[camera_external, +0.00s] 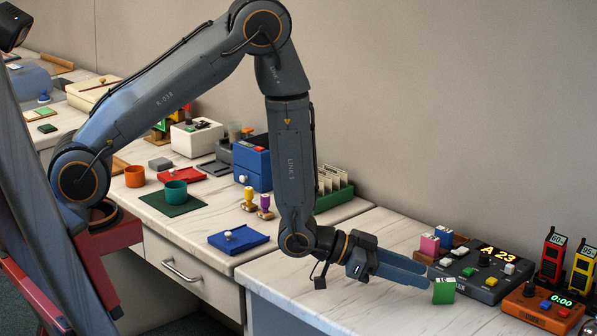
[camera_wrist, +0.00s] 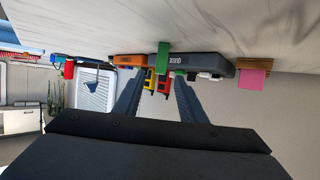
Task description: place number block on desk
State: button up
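A green block (camera_external: 444,292), with a pale mark on its top that is too small to read, appears to stand on the marble-look desk (camera_external: 345,290), in front of the dark console. It also shows in the wrist view (camera_wrist: 162,60), where the picture is upside down. My gripper (camera_external: 428,277) is low over the desk with its two blue-grey fingers pointing right at the block. In the wrist view the fingers (camera_wrist: 160,78) are apart, with a gap on both sides of the block. The block appears at or just beyond the fingertips, not clamped.
A dark console (camera_external: 484,275) reading "A 23" stands behind the block. An orange timer box (camera_external: 535,308) and red (camera_external: 552,257) and yellow (camera_external: 582,267) handsets are at right. The desk left of the block is clear.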

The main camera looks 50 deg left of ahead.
aim_at(443, 302)
jog(key=shift+d, duration=0.4)
jog(key=shift+x, duration=0.85)
jog(key=shift+a+f+p+x, duration=0.15)
jog(key=shift+p+x, duration=0.2)
jog(key=shift+x, duration=0.6)
jog(key=shift+a+f+p+x, duration=0.1)
jog(key=shift+p+x, duration=0.25)
jog(key=shift+x, duration=0.65)
jog(key=shift+a+f+p+x, duration=0.15)
jog(key=shift+p+x, duration=0.2)
jog(key=shift+x, duration=0.6)
jog(key=shift+d, duration=0.1)
jog(key=shift+c, duration=0.5)
grip_shut()
